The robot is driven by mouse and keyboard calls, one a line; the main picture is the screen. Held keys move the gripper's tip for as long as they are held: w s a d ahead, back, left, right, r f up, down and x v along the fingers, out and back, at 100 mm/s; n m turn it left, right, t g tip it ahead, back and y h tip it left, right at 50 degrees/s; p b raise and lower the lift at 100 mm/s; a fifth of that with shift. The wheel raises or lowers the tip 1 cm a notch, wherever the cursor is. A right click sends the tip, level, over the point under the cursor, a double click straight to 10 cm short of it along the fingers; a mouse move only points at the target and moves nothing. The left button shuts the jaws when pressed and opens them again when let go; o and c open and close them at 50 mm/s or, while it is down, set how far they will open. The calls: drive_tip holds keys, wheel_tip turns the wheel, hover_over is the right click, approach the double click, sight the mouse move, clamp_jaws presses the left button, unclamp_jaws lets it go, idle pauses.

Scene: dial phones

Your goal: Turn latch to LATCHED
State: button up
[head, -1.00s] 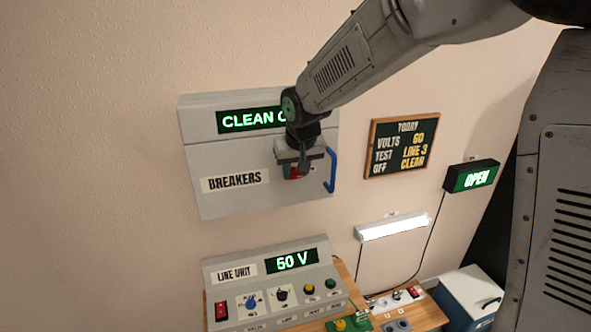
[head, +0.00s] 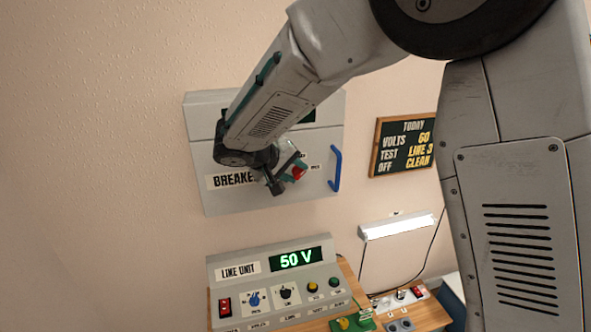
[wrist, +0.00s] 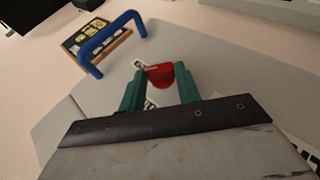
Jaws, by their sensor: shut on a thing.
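The latch is a red knob (head: 298,173) on the front of the grey breaker box (head: 320,190). In the wrist view the red latch (wrist: 160,75) sits between the two green fingers of my gripper (wrist: 160,88). My gripper (head: 292,170) is shut on it. Small white labels (wrist: 138,64) stand beside the latch, but I cannot read them. My arm covers part of the box, its display and the "BREAKERS" label (head: 228,181).
A blue handle (head: 336,168) stands out from the box's right side. A chalkboard (head: 403,146) hangs to the right. Below are a lit tube lamp (head: 398,226) and the line unit (head: 235,284) reading 50 V. Bare wall lies left of the box.

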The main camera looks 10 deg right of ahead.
drive_tip(key=h, duration=0.2)
drive_tip(key=f+n+t+h, duration=0.1)
drive_tip(key=h, duration=0.1)
drive_tip(key=shift+a, duration=0.35)
drive_tip(key=shift+f+n+t+h, duration=0.2)
drive_tip(key=shift+n+t+h, duration=0.2)
drive_tip(key=shift+h, duration=0.5)
drive_tip(key=shift+f+n+t+h, duration=0.2)
drive_tip(key=shift+n+t+h, duration=0.2)
drive_tip(key=shift+h, duration=0.5)
drive_tip(key=o, duration=1)
drive_tip(key=shift+s+a, duration=0.1)
drive_tip(key=v, duration=0.7)
drive_tip(key=shift+s+a+f, duration=0.15)
drive_tip(key=shift+a, duration=0.1)
